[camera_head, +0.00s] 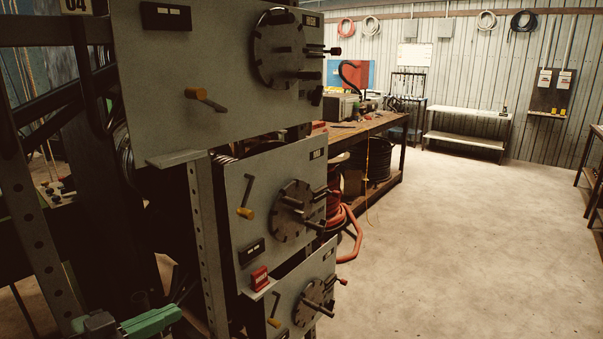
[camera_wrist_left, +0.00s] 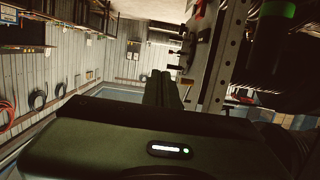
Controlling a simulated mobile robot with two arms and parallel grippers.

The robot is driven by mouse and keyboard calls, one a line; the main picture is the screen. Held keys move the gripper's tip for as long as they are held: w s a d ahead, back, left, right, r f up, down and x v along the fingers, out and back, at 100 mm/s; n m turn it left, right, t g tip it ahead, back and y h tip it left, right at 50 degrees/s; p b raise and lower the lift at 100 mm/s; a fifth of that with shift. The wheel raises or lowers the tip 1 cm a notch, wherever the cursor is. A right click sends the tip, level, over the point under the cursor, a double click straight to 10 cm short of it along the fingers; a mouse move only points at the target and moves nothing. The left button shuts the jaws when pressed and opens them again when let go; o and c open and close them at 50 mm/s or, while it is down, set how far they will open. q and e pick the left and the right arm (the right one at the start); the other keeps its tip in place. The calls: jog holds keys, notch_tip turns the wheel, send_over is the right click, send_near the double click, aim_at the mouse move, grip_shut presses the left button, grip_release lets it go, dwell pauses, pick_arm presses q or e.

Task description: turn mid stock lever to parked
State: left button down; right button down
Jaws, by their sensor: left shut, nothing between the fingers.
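The mid stock lever (camera_head: 246,198) is a thin dark arm with a yellow knob on the left part of the middle grey panel (camera_head: 262,170). Its knob hangs down, slightly to the left of the pivot. My left gripper (camera_head: 176,310) is low at the bottom left of the head view, below and left of the lever and apart from it. In the left wrist view its two dark fingers (camera_wrist_left: 161,88) are together, with nothing between them. My right gripper is not in view.
Similar panels sit above (camera_head: 210,80) and below (camera_head: 290,295), each with a yellow-knobbed lever and a round dial. A perforated steel upright (camera_head: 208,250) stands left of the middle panel. The floor to the right is clear.

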pick_arm(q)
jog(key=s+d+f+n+g+y, duration=0.1)
jog(key=s+f+g+y, duration=0.1)
jog(key=s+f, duration=0.5)
jog(key=s+d+f+n+g+y, duration=0.1)
jog(key=s+f+y, duration=0.15)
jog(key=f, duration=0.95)
jog(key=s+d+f+n+g+y, duration=0.1)
jog(key=s+f+n+g+y, duration=0.2)
jog(key=s, duration=0.4)
jog(key=s+f+n+g+y, duration=0.1)
jog(key=s+f+g+y, duration=0.15)
jog(key=s+f, duration=0.4)
notch_tip(320, 180, down, 26)
jog(key=s+f+g, duration=0.1)
jog(key=s+g, duration=0.1)
jog(key=s, duration=0.1)
jog(key=s+a+f+m+b, duration=0.1)
jog(key=s+a+f, duration=0.2)
jog(key=s+f, duration=1.2)
jog(key=shift+s+f+g+h, duration=0.3)
jog(key=shift+s+g, duration=0.15)
jog(key=shift+s, duration=0.15)
